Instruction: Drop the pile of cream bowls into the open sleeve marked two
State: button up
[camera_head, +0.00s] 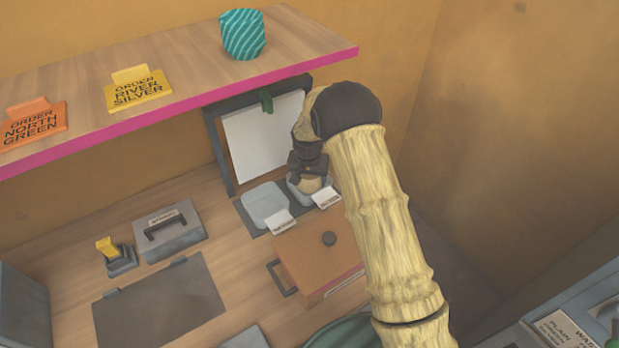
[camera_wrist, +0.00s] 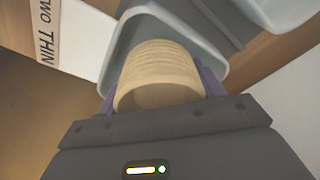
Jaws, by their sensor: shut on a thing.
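My gripper (camera_head: 308,170) is shut on the pile of cream bowls (camera_wrist: 160,72), seen end-on between its fingers in the wrist view. The bowls are nested, with their ridged rims showing. In the head view the pile (camera_head: 313,184) is at the right-hand pale blue-grey sleeve (camera_head: 296,193), just below my gripper. In the wrist view the pile's far end lies within the outline of that sleeve (camera_wrist: 122,58); how deep it sits is hidden. A label reading "TWO THIN" (camera_wrist: 46,30) stands beside this sleeve. My wrist partly covers the sleeve in the head view.
A second pale sleeve (camera_head: 264,204) stands close to the left. A white panel in a dark frame (camera_head: 260,137) rises behind. A brown box with a knob (camera_head: 318,256) is in front. The pink-edged shelf (camera_head: 190,60) overhangs at upper left, holding a teal cup (camera_head: 242,34).

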jog(key=shift+f, duration=0.2)
jog(key=o, duration=0.9)
jog(key=shift+c, duration=0.2)
jog(key=shift+r, duration=0.1)
jog(key=shift+s+a+r+b, duration=0.1)
jog(key=shift+s+r+b, duration=0.1)
jog(key=shift+r, duration=1.1)
jog(key=shift+s+d+r+b, duration=0.15)
jog(key=shift+r+b, duration=0.1)
jog(key=shift+r, duration=1)
jog(key=shift+s+a+r+b, duration=0.15)
jog(key=shift+s+r+b, duration=0.05)
jog(key=shift+r, duration=1.1)
